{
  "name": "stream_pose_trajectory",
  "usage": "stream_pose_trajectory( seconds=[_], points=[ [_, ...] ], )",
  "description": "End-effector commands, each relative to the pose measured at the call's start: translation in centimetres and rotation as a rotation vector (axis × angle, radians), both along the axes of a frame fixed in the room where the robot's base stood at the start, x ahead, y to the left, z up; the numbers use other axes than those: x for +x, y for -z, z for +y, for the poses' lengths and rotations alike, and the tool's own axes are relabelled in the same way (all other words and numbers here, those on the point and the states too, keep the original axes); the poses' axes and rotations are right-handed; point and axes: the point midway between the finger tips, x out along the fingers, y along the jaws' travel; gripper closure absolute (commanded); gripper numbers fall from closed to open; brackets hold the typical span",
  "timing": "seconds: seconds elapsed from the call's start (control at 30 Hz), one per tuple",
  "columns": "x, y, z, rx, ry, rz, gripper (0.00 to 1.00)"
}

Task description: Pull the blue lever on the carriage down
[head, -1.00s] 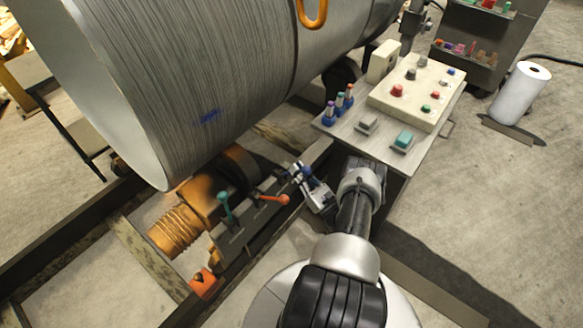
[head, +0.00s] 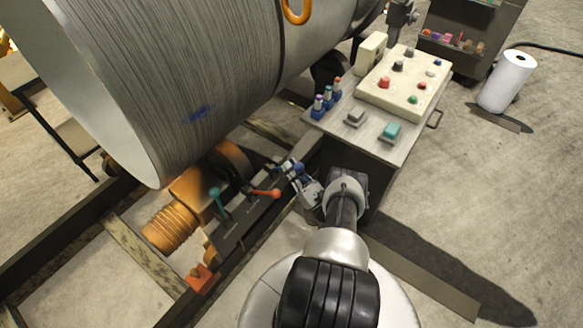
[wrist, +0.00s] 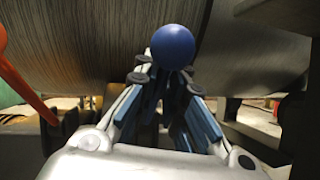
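The blue lever's round knob (wrist: 173,46) is at top centre in the wrist view, against the grey cylinder. In the head view the blue lever (head: 298,167) is small, at the right end of the lever row on the carriage (head: 238,232). My gripper (wrist: 168,78) reaches up to the knob, its fingers drawn together around the lever just below it. The knob hides the fingertips and the exact contact. In the head view my gripper (head: 305,184) is right at the lever.
An orange-red lever (head: 265,193) and a teal lever (head: 216,203) stand left of the blue one. The large cylinder (head: 200,70) lies behind them. A control desk (head: 410,150) with buttons is close on the right. Dark rails (head: 185,312) run below.

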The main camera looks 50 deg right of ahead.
Motion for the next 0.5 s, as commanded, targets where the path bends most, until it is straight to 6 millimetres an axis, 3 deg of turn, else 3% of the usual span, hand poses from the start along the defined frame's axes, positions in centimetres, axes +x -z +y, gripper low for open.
stream_pose_trajectory(
  seconds=[0.23, 0.5],
  points=[
    [-0.01, -0.01, -0.02, -0.001, 0.000, 0.000, 0.71],
    [0.00, -0.03, -0.04, -0.002, 0.001, 0.000, 0.70]
  ],
)
